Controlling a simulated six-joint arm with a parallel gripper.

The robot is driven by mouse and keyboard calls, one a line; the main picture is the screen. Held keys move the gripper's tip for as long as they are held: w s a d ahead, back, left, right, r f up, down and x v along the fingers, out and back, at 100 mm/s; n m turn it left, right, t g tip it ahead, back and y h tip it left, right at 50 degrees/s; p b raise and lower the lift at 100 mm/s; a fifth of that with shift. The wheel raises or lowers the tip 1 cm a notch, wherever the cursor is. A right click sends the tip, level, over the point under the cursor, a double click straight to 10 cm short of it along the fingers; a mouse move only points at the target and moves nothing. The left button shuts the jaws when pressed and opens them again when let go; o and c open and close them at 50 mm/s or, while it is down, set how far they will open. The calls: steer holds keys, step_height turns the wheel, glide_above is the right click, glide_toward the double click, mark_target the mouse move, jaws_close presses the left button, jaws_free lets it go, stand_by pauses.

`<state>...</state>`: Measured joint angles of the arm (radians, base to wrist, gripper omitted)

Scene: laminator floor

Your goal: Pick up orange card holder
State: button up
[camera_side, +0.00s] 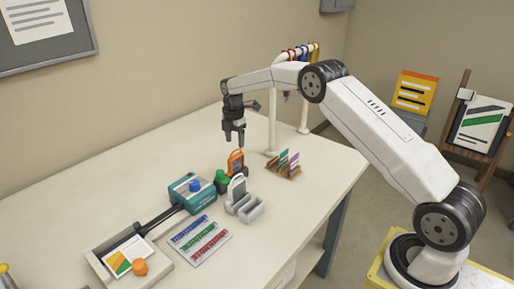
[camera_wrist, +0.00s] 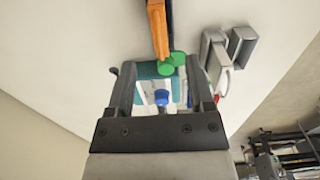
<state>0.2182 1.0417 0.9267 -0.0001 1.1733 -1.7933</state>
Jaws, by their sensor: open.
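The orange card holder (camera_side: 236,162) stands upright on the white table, behind a green knob-like object (camera_side: 221,180). In the wrist view the orange holder (camera_wrist: 157,28) is seen edge-on at the top, ahead of the fingertips, with a dark part along its right side. My gripper (camera_side: 234,140) hangs fingers down above the holder, apart from it. In the wrist view my gripper (camera_wrist: 159,68) is open, with nothing held between its fingers.
A white card holder (camera_side: 237,187) and grey bins (camera_side: 250,209) stand close in front. The teal machine (camera_side: 181,196) with a blue knob is to the left. A wooden card rack (camera_side: 283,166) and a white rail (camera_side: 271,120) stand right. The table behind is bare.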

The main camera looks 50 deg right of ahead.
mark_target(236, 156)
steer(key=shift+f, duration=1.2)
steer(key=shift+f, duration=2.6)
jaws_close()
